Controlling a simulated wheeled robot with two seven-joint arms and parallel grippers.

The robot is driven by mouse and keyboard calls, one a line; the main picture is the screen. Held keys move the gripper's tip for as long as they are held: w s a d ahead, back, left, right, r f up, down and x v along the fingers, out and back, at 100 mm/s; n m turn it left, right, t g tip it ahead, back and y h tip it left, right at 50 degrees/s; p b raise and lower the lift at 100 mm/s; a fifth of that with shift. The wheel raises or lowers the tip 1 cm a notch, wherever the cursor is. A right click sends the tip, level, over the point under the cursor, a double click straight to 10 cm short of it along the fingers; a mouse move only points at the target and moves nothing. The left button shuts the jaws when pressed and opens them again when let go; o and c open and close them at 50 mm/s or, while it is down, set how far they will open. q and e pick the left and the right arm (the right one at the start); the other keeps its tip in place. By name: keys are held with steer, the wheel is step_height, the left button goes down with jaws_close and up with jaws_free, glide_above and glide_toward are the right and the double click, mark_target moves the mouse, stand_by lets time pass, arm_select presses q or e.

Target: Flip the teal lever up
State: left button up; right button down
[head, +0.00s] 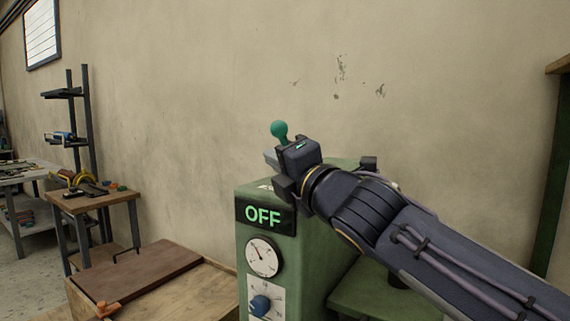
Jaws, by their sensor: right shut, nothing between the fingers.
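The teal lever (279,130) shows as a round teal knob on a short stem that points up, above the green machine box (262,188). Its lower part is hidden behind my right gripper (271,158). My right gripper is shut and empty, right at the lever's lower stem; I cannot tell whether it touches. A display (264,215) on the box's front reads OFF in green letters. My left gripper is not in view.
A dial gauge (262,257) and a blue knob (260,304) sit below the display. A wooden bench with a brown board (137,270) stands at left front. A small table (97,203) and a rack stand further left. The wall behind is bare.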

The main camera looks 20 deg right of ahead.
steer(key=w+d+r+p, duration=0.2)
steer(key=w+p, duration=0.3)
steer(key=w, duration=0.1)
steer(key=shift+w+r+p, duration=0.3)
steer(key=shift+w+p, duration=0.1)
steer(key=shift+r, duration=0.1)
